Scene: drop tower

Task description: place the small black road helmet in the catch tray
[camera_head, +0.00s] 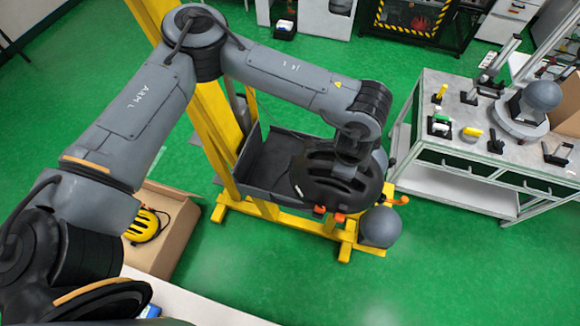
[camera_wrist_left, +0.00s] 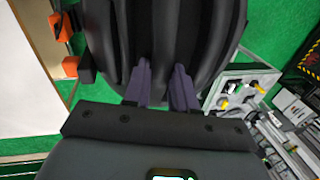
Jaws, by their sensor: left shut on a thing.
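The small black road helmet (camera_head: 330,184) hangs from my left gripper (camera_head: 352,160) in the head view. In the left wrist view the gripper (camera_wrist_left: 161,75) has both fingers against the vented shell of the helmet (camera_wrist_left: 165,30). The catch tray (camera_head: 262,165) is a dark, low-walled tray at the yellow tower. The helmet overlaps the right part of the tray in the head view and hides it. Whether the helmet touches the tray floor cannot be told. My right gripper is in neither view.
A yellow frame (camera_head: 275,218) with orange-tipped parts stands at the tray. A grey ball-like headform (camera_head: 380,227) is by its base. A tool-covered workbench (camera_head: 470,150) stands right. Green floor is clear at front right.

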